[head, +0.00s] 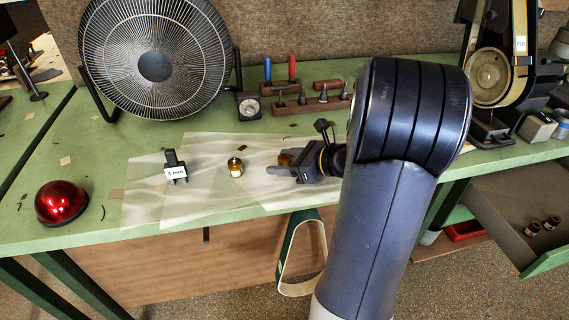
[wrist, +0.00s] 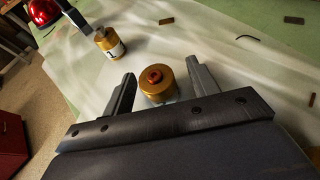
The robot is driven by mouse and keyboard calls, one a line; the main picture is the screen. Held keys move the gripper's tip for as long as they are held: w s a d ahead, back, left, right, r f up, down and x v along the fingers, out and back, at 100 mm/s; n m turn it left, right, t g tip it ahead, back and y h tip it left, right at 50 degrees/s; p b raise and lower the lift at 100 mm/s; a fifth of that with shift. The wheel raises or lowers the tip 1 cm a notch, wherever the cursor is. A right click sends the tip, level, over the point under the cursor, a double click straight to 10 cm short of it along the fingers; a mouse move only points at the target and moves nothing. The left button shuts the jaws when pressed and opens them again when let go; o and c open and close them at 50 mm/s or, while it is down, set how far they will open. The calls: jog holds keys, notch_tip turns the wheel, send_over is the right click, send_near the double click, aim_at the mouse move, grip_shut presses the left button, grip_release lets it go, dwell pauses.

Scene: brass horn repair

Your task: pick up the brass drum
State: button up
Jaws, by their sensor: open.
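The brass drum (wrist: 158,86) is a short gold cylinder with a red-brown centre on top. In the wrist view it stands between the two open fingers of my gripper (wrist: 160,72), with a gap on each side. In the head view the drum (head: 285,159) is partly hidden by my gripper (head: 280,170), which reaches in from the right. A second small brass piece with a white label and a knob on top (head: 235,168) stands to the left, and it also shows in the wrist view (wrist: 109,43).
A black clip-like part labelled 4 mm (head: 175,168) and a red dome (head: 61,203) stand further left. Pale sheets cover the green bench (head: 100,160). A fan (head: 155,65), a dial gauge (head: 249,106) and wooden tool blocks (head: 312,106) stand behind.

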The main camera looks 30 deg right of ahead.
jog(key=shift+c, duration=0.2)
jog(key=c, duration=1.1)
